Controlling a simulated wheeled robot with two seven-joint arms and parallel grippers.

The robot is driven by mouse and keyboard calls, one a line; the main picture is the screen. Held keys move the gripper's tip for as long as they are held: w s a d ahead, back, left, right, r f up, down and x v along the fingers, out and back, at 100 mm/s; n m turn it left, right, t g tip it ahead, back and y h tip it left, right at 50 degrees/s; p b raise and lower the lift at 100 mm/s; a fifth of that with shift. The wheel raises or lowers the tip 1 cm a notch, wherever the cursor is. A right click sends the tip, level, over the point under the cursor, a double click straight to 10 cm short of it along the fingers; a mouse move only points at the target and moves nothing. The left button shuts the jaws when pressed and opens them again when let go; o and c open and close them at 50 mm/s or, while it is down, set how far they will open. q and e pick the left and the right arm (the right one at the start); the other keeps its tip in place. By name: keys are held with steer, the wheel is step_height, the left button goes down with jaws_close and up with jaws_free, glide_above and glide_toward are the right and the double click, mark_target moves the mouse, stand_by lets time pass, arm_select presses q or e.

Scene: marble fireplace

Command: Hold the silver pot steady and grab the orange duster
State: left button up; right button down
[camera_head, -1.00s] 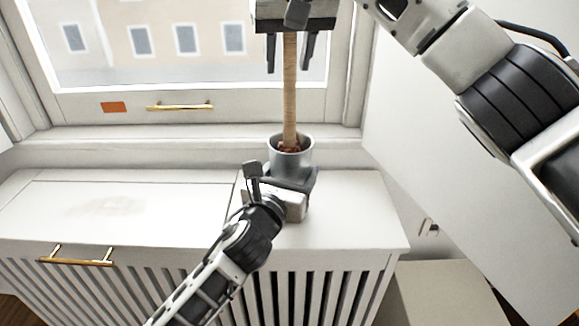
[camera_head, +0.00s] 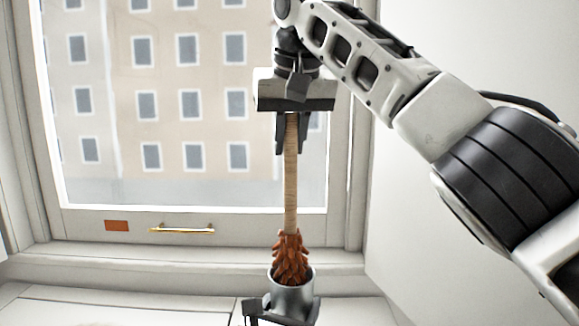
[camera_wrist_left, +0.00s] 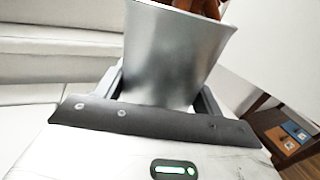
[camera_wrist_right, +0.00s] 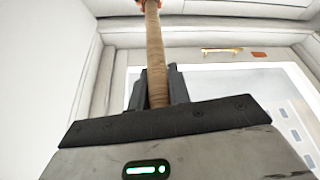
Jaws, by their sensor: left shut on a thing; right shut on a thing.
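The silver pot (camera_head: 293,293) stands upright on the white cabinet below the window, at the bottom of the head view. My left gripper (camera_head: 287,316) is shut on the pot; the left wrist view shows the pot's side (camera_wrist_left: 170,60) between its fingers. The orange duster (camera_head: 290,258) is upright, its feathery head showing above the pot's rim with the lower end still within it. My right gripper (camera_head: 291,135) is shut on the upper end of its wooden handle (camera_head: 291,190), which also shows in the right wrist view (camera_wrist_right: 156,60).
A window (camera_head: 180,110) with a brass handle (camera_head: 182,229) and an orange patch (camera_head: 117,226) is behind. A white panel (camera_head: 400,240) stands at the right. The white cabinet top (camera_head: 130,308) left of the pot is clear.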

stand_by(0.3)
arm_select(q)
steer(key=o, duration=1.1)
